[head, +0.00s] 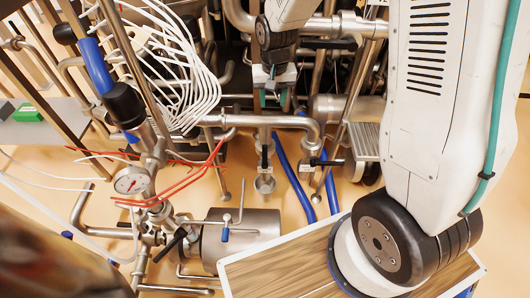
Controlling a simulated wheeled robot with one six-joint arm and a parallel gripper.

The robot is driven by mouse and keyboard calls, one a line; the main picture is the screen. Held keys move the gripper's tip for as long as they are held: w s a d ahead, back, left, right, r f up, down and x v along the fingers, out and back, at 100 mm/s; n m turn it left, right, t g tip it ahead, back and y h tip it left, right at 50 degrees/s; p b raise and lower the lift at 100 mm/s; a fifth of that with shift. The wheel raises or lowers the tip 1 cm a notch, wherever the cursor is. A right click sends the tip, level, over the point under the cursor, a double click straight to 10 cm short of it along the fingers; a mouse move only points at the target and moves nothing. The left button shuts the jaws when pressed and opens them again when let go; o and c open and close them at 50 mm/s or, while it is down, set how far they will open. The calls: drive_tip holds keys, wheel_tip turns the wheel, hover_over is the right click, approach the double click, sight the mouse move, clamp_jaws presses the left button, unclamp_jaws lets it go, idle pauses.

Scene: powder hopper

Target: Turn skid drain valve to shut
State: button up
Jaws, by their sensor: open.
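My gripper (274,100) hangs at top centre in the head view, its two teal-tipped fingers apart and nothing seen between them. Just below it in the picture, a vertical steel pipe carries a valve with a black lever (265,157), which points down along the pipe. A second valve to its right has a black lever (326,162) lying sideways. A thin lever with a blue grip (226,233) stands by the steel cylinder at lower left. I cannot tell which of these is the skid drain valve. The gripper appears apart from all three levers.
Steel pipes crowd around the gripper, with a horizontal pipe (245,121) close below it. White cables (180,65) and red cables (185,185) hang at left near a pressure gauge (132,180). Blue hoses (293,180) run down to the tan floor (285,215).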

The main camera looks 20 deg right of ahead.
hover_over(265, 152)
wheel_tip(265, 152, down, 12)
drive_tip(key=f, duration=0.1)
drive_tip(key=shift+m, duration=0.7)
drive_tip(key=f, duration=1.1)
drive_tip(key=w+f, duration=0.1)
drive_tip(key=f, duration=0.4)
drive_tip(key=shift+d+f, duration=0.1)
drive_tip(key=shift+f, duration=0.3)
clamp_jaws()
